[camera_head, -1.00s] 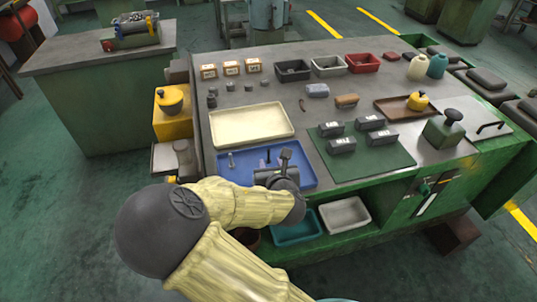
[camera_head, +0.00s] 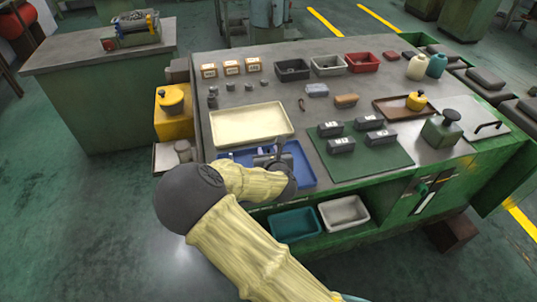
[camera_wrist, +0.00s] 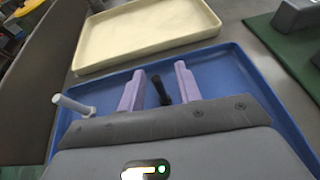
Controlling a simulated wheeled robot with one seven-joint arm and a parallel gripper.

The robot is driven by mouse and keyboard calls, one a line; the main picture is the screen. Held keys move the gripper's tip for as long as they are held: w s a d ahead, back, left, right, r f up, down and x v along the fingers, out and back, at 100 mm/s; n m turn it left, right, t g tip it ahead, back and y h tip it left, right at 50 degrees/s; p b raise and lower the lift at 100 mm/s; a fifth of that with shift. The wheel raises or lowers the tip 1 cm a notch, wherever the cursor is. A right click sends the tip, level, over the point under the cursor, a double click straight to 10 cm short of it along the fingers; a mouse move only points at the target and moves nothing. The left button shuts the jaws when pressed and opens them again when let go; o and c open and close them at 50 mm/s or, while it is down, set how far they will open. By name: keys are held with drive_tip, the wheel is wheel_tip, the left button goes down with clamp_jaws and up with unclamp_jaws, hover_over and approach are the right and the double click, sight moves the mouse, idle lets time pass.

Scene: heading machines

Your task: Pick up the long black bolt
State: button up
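The long black bolt (camera_wrist: 160,90) is in the wrist view, over the blue tray (camera_wrist: 232,78), between the two purple fingers of my gripper (camera_wrist: 160,88). Gaps show on both sides of it, so the gripper is open; its lower part is hidden by the gripper body. A silver-grey bolt (camera_wrist: 72,105) is in the same tray, left of the fingers. In the head view my gripper (camera_head: 272,157) is over the blue tray (camera_head: 303,168), and my arm hides much of the tray; I cannot make out the black bolt there.
A cream tray (camera_head: 251,125) lies directly behind the blue tray. A green mat (camera_head: 375,160) with several dark blocks lies to the right. Small bins, including a red one (camera_head: 362,63), stand at the back. Teal (camera_head: 295,226) and white (camera_head: 343,213) bins sit below the bench top.

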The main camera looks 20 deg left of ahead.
drive_tip(key=shift+w+a+f, duration=0.25)
drive_tip(key=shift+w+a, duration=0.1)
drive_tip(key=shift+w, duration=0.25)
clamp_jaws()
